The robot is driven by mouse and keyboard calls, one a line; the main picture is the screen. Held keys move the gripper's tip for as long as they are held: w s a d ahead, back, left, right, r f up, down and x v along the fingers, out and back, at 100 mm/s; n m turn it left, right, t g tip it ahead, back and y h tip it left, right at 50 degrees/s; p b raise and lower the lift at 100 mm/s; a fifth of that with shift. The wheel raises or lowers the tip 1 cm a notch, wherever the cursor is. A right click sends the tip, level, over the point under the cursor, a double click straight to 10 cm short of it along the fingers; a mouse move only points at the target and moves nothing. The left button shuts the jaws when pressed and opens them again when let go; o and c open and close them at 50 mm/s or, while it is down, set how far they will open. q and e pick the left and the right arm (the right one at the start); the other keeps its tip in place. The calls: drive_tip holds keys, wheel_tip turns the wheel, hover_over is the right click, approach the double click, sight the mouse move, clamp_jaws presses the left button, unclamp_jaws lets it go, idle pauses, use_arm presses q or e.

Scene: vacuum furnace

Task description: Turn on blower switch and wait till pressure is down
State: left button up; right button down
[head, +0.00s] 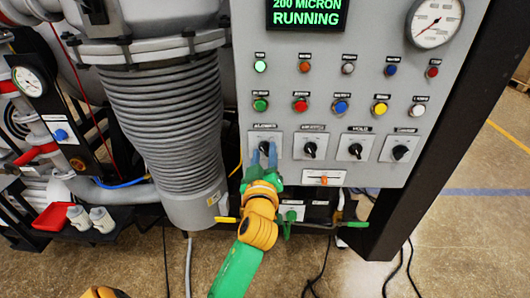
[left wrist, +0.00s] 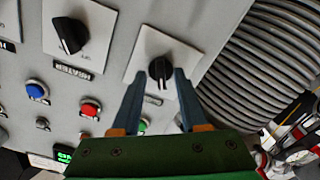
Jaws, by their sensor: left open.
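The leftmost black rotary switch (head: 265,147) on the grey control panel sits on a white plate; its small label is hard to read. My left gripper (head: 263,153) is open at this switch, with its blue fingers apart. In the left wrist view the same switch (left wrist: 160,69) is between the tips of my left gripper (left wrist: 159,75), with a gap visible on each side. The switch's pale mark points toward the gripper there. The green display (head: 307,14) reads 200 MICRON RUNNING. A round dial gauge (head: 434,20) is at the top right. My right gripper is out of view.
A neighbouring knob (head: 310,149) has a label reading HEATER in the wrist view, and more knobs lie further right. Coloured buttons (head: 341,106) fill rows above. A grey ribbed hose (head: 165,120) stands close left of the panel. Yellow-handled valve parts are below.

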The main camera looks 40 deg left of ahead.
use_arm(q)
drive_tip(key=shift+s, duration=0.1)
clamp_jaws()
drive_tip(key=m+p, duration=0.1)
drive_tip(key=m, duration=0.4)
drive_tip(key=shift+r+m+p, duration=0.1)
drive_tip(key=shift+m+p, duration=0.3)
drive_tip(key=m+p, duration=0.1)
drive_tip(key=m, duration=0.4)
drive_tip(key=shift+d+m+p, duration=0.1)
drive_tip(key=shift+m+p, duration=0.2)
drive_tip(key=shift+m, duration=0.1)
unclamp_jaws()
idle(0.4)
